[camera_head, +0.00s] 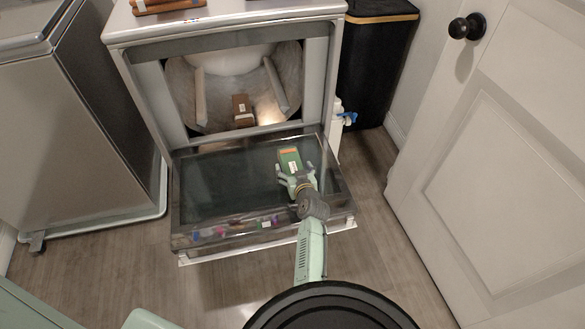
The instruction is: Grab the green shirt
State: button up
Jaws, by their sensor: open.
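A small flat green item (290,161) with an orange far edge and a pale mark shows just beyond my gripper. It is the only green cloth-like thing I see, but I cannot tell for sure that it is a shirt. It appears over the lowered door (225,180) of the machine; whether it rests on the door is unclear. My gripper (296,171) is open, its fingers spread at the near end of the green item. I cannot tell whether they touch it. The wrist hides part of the door.
The machine's opening (232,75) holds a brown item (242,111). Reddish-brown items (165,5) lie on top. A grey appliance (75,120) stands left, a black bin (372,60) behind right, and a white room door (500,150) at right. Wooden floor is clear in front.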

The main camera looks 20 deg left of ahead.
jog(key=shift+x, duration=1.4)
jog(key=c, duration=1.3)
